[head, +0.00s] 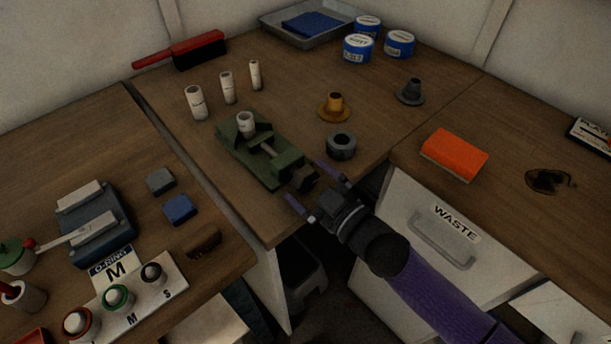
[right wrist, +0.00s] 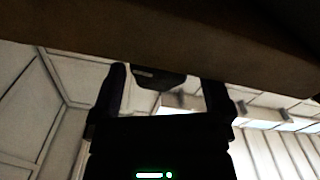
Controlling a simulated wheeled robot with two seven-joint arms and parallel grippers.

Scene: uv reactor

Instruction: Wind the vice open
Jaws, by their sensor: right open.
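The green vice (head: 232,135) stands near the front corner of the wooden bench and holds a pale labelled cylinder (head: 245,122) upright. Its dark knob (head: 304,177) sticks out at the near end, past the bench edge. My right gripper (head: 303,182) is open, its purple-tipped fingers on either side of the knob; I cannot tell if they touch it. In the right wrist view a dark part (right wrist: 158,76), apparently the knob, shows between the two open fingers (right wrist: 165,92), under the bench edge. My left gripper is not in view.
A grey ring (head: 341,146) sits close beside the vice, with a brass flanged piece (head: 335,107) behind it. Several pale cylinders (head: 196,103) stand behind the vice. The drawer marked WASTE (head: 447,235) lies near my right arm. An orange block (head: 454,155) rests on the right bench.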

